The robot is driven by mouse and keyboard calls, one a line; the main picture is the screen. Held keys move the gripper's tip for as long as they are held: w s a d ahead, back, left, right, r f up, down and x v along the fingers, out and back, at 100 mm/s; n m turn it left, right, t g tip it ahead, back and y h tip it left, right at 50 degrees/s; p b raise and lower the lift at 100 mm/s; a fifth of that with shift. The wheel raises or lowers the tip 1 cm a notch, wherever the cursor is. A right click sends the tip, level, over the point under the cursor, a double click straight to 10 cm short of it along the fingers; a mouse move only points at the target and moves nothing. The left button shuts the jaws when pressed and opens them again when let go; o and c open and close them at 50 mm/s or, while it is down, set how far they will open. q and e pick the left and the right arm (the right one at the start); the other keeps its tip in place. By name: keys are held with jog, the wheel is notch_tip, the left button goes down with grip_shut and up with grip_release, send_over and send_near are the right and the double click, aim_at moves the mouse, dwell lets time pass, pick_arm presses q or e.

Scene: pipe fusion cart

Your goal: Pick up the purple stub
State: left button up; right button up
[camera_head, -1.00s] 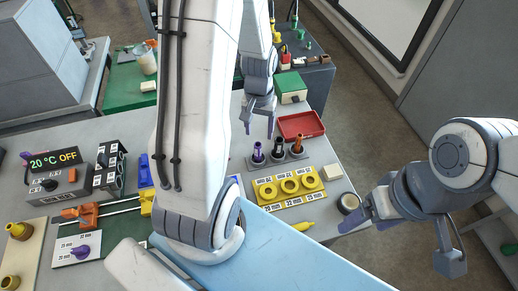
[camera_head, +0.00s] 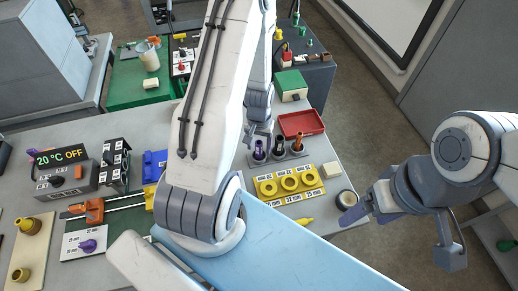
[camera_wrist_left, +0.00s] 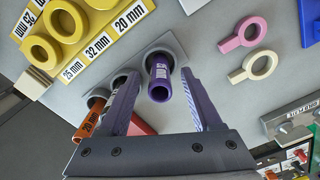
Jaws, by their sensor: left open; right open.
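The purple stub (camera_head: 259,149) stands upright in the leftmost hole of a grey holder (camera_head: 293,155), beside a black and an orange-brown stub. In the left wrist view the purple stub (camera_wrist_left: 160,82) shows its open end between the fingers of my left gripper (camera_wrist_left: 161,74), with a gap on both sides. In the head view my left gripper (camera_head: 258,132) is open just above the stub, partly behind my own arm. My right gripper (camera_head: 358,212) is open and empty near the table's right edge.
A yellow block with rings (camera_head: 289,184) lies in front of the holder, and a red tray (camera_head: 301,123) behind it. A purple fitting (camera_head: 88,246) sits on a white plate at the left.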

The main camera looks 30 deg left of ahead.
pick_arm(q)
grip_shut()
jog(key=shift+r, duration=0.1)
dwell(0.3)
